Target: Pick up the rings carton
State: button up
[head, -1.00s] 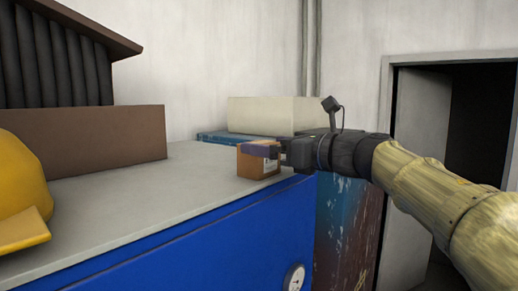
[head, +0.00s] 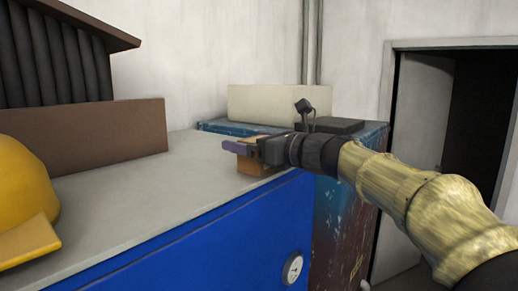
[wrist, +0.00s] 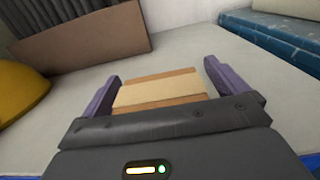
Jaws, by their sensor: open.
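The rings carton (head: 258,167) is a small orange-brown box on the grey top of the blue cabinet, near its right end. In the wrist view the carton (wrist: 160,90) shows its top with a pale tan band, between the two purple fingers. My gripper (head: 238,147) is over the carton in the head view, its fingers at about the height of the carton's top. My gripper (wrist: 160,82) is open, with one finger on each side of the carton. I cannot tell whether either finger touches it. The gripper hides part of the carton in the head view.
The blue cabinet (head: 200,240) has a gauge (head: 292,268) on its front. A yellow helmet (head: 22,195) and a brown board (head: 95,140) are at left. A pale block (head: 265,105) stands behind on a worn blue cabinet (head: 340,200). The grey top's middle is clear.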

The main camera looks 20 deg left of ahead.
aim_at(253, 138)
jog(key=shift+d, duration=0.1)
dwell(0.3)
jog(key=c, duration=1.1)
jog(key=shift+r, duration=0.1)
notch_tip(253, 138, up, 10)
jog(key=shift+f+p, duration=0.1)
jog(key=shift+p, duration=0.5)
